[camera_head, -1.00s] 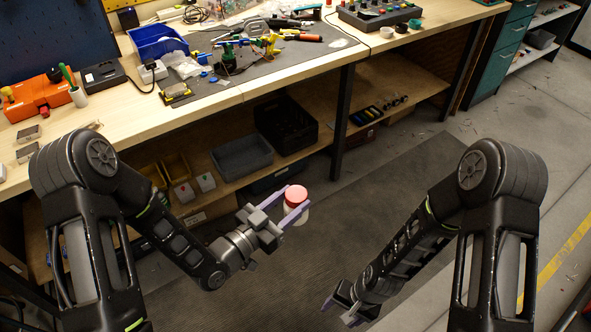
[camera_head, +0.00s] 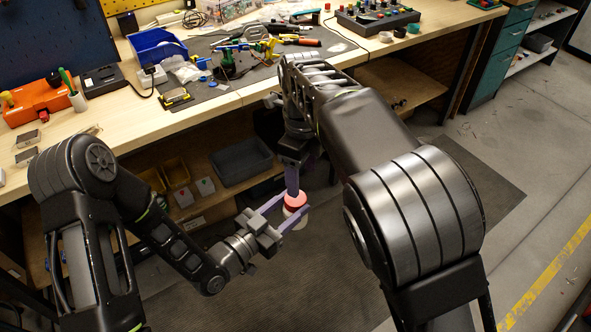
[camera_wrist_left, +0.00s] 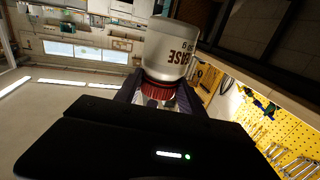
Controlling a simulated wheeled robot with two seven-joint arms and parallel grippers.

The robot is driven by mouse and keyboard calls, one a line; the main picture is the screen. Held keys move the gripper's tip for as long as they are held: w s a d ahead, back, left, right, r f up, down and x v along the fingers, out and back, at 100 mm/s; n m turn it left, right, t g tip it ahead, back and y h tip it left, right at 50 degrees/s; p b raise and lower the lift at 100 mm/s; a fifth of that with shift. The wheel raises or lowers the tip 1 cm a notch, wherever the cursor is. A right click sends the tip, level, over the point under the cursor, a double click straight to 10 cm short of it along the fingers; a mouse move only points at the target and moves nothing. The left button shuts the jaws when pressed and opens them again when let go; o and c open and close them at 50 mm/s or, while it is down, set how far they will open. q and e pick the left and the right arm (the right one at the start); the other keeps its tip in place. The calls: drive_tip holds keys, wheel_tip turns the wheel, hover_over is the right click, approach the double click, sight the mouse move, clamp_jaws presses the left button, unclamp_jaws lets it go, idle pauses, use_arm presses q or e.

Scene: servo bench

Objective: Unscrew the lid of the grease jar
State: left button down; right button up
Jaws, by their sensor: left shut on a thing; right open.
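The grease jar (camera_head: 291,222) has a white body and a red lid (camera_head: 296,201). My left gripper (camera_head: 290,212) is shut on the jar and holds it in the air in front of the bench. In the left wrist view the jar (camera_wrist_left: 171,50) shows part of its dark lettering, with the red lid (camera_wrist_left: 158,88) near the finger pads. My right gripper (camera_head: 295,187) is open and points down from above, its purple fingers at the lid. Whether they touch the lid is hard to tell.
The wooden bench (camera_head: 215,107) behind carries a blue bin (camera_head: 157,44), tools on a dark mat and a button box (camera_head: 377,18). A grey tray (camera_head: 240,160) sits on the shelf below. The floor in front is clear.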

sight(295, 211)
drive_tip(key=shift+s+a+r+m, duration=0.15)
drive_tip(key=shift+a+r+m, duration=0.35)
drive_tip(key=shift+a, duration=0.25)
drive_tip(key=shift+f, duration=0.1)
drive_tip(key=shift+f, duration=4)
drive_tip(key=shift+c, duration=0.6)
clamp_jaws()
drive_tip(key=shift+o, duration=0.9)
unclamp_jaws()
